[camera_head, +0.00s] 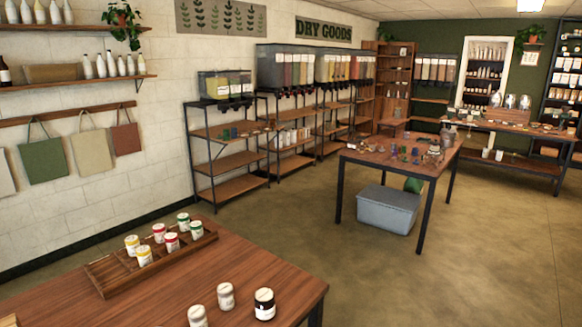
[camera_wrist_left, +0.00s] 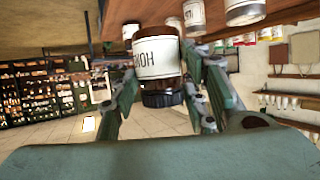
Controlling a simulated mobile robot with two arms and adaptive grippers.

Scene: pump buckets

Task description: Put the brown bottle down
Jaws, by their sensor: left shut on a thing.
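The brown bottle (camera_wrist_left: 158,62) is upright between the fingers of my left gripper (camera_wrist_left: 165,92) in the left wrist view, which is upside down. It has a white label with dark letters and a black cap. The gripper is shut on it. I cannot tell whether its base touches the wooden table (camera_wrist_left: 272,22). No gripper shows in the head view.
Two pale jars (camera_head: 226,296) (camera_head: 197,317) stand left of the bottle. A wooden rack (camera_head: 112,280) with several colour-labelled jars lies behind them. The table's right edge is close to the bottle. A second table (camera_head: 375,160) and shelves stand farther back.

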